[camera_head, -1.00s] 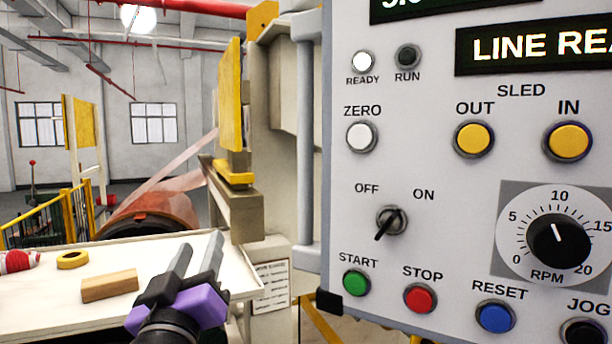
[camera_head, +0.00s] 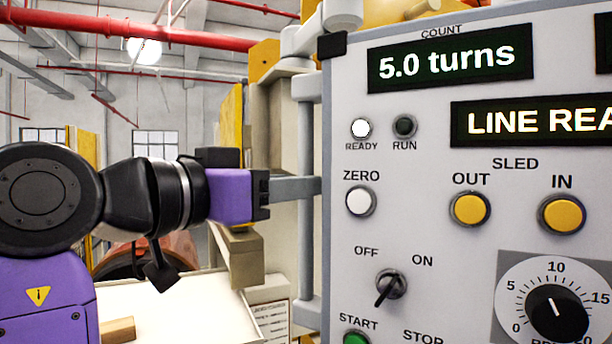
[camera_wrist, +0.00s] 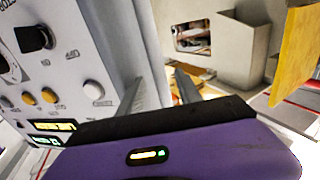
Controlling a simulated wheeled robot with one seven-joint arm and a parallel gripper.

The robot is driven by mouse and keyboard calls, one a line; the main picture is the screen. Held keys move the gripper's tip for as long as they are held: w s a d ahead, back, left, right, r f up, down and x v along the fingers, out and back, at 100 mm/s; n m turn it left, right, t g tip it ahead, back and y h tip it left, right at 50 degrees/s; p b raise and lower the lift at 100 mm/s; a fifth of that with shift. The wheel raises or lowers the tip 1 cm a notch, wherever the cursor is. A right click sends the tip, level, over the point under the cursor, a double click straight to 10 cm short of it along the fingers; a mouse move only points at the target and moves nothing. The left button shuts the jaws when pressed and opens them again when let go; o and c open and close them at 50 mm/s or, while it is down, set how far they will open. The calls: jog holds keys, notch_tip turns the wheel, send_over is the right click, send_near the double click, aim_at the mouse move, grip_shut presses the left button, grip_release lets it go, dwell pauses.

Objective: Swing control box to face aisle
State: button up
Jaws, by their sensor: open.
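The control box (camera_head: 440,300) is a light grey panel filling the right of the head view, its face with buttons, dial and displays turned mostly toward me. A vertical grey bar (camera_head: 307,255) runs along its left edge. My gripper (camera_head: 312,187) is open, its fingers pointing right at that bar at mid height, overlapping it in the picture. I cannot tell whether they touch it. In the wrist view, the control box (camera_wrist: 84,60) is at the left, tilted, and the two fingers of my gripper (camera_wrist: 156,85) are apart beside its edge. Their grip area is unclear there.
A white worktop (camera_head: 180,310) with a wooden block (camera_head: 117,329) lies low on the left. Behind it are a copper-coloured roll (camera_head: 180,250), partly hidden by my arm, and a yellow panel (camera_head: 232,115). Red pipes (camera_head: 130,25) run overhead.

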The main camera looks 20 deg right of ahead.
jog(key=shift+p+x, duration=0.35)
jog(key=shift+x, duration=1.35)
grip_shut()
